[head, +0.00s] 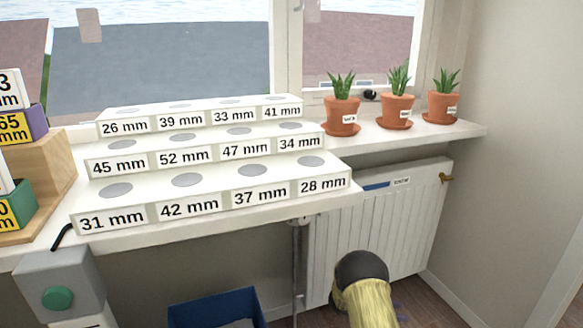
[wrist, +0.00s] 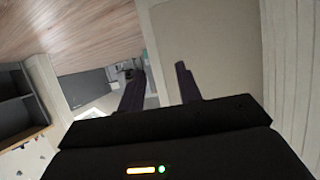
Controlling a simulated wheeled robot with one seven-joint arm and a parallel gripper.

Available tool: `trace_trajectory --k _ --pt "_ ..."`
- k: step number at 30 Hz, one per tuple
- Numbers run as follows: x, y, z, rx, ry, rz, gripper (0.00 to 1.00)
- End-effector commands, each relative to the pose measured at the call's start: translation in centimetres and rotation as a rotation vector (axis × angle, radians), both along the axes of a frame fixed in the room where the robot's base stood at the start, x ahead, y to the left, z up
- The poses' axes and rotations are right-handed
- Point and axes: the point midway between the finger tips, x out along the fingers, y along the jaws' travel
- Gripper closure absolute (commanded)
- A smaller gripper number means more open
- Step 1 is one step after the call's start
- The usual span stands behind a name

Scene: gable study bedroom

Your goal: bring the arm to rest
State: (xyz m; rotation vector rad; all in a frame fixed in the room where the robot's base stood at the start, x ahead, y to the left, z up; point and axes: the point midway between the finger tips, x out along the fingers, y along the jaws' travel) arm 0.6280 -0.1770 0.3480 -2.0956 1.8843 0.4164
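My gripper (wrist: 160,75) shows in the wrist view as two dark fingers, spread apart with nothing between them. It points into the room, with a beige panel and a wall behind the fingers. A yellowish arm part with a dark rounded end, which looks like mine, rises at the lower middle of the head view, in front of the radiator (head: 375,225). The gripper's fingers cannot be made out in the head view.
A white stepped rack (head: 217,185) with labelled round spots stands on the windowsill. Three potted plants (head: 342,114) stand right of it. A blue bin (head: 185,315) is below, and a grey box with a green button (head: 57,298) is at lower left. Wooden floor (wrist: 60,30) shows in the wrist view.

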Motion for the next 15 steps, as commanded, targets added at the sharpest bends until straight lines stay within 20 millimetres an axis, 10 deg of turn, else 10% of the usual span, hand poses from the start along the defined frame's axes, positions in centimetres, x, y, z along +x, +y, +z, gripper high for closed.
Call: trace_trajectory --k 15 --pt "4.1 2.7 6.7 0.136 -0.073 0.331 0.65"
